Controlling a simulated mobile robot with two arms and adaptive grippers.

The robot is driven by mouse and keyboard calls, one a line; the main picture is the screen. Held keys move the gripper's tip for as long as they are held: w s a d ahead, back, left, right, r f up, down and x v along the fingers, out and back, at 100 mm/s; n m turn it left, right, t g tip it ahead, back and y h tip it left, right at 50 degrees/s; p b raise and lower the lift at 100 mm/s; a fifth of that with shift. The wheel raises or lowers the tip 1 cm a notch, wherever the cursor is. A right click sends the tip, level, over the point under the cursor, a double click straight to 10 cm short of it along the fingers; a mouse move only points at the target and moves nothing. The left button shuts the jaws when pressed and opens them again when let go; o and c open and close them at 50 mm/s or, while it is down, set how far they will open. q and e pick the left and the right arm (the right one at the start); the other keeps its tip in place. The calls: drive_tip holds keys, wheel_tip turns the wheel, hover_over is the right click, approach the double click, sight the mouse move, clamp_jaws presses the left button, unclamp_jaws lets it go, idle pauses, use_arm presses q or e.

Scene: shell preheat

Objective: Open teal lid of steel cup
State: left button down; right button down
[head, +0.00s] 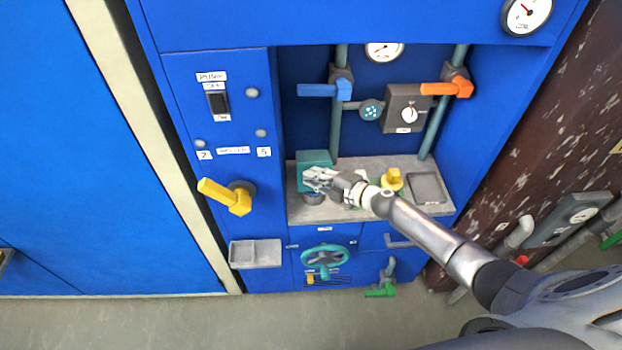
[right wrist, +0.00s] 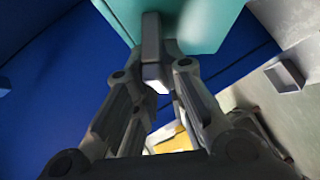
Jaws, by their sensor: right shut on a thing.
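The teal lid (head: 314,157) is at the left end of the grey shelf in the blue cabinet's recess. It looks tilted up, its broad face showing behind my gripper. The steel cup (head: 313,199) shows only in part below the gripper. My right gripper (head: 318,178) is at the lid's front, shut on its grey tab. In the right wrist view the teal lid (right wrist: 205,20) fills the top and the grey tab (right wrist: 153,50) sits between the fingers. The hinge and cup inside are hidden. My left gripper is not in view.
On the shelf (head: 345,212) a yellow knob (head: 391,179) and a grey tray (head: 427,188) stand right of my gripper. A blue valve handle (head: 322,90) and an orange one (head: 447,89) are above. A yellow lever (head: 224,196) sticks out at the left.

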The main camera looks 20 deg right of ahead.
sight(314, 158)
drive_tip(key=w+r, duration=0.1)
drive_tip(key=w, duration=0.1)
drive_tip(key=w+d+r, duration=0.1)
drive_tip(key=w+r, duration=0.1)
drive_tip(key=w, duration=0.1)
drive_tip(key=w+d+r, duration=0.1)
drive_tip(key=w+r, duration=0.1)
drive_tip(key=w, duration=0.1)
drive_tip(key=shift+d+r, duration=0.15)
drive_tip(key=shift+d, duration=0.05)
drive_tip(key=shift+w+d+r, duration=0.15)
drive_tip(key=shift+w+r, duration=0.05)
drive_tip(key=shift+w, duration=0.5)
drive_tip(key=shift+w+d+r, duration=0.1)
drive_tip(key=shift+w, duration=0.2)
drive_tip(key=shift+w+d+f+m+g, duration=0.2)
drive_tip(key=shift+w+m+g, duration=0.15)
drive_tip(key=shift+w, duration=0.3)
drive_tip(key=shift+s+f, duration=0.1)
drive_tip(key=c, duration=1.6)
unclamp_jaws()
drive_tip(key=shift+a, duration=0.1)
drive_tip(key=shift+o, duration=0.4)
drive_tip(key=shift+w, duration=0.2)
drive_tip(key=shift+s, duration=0.1)
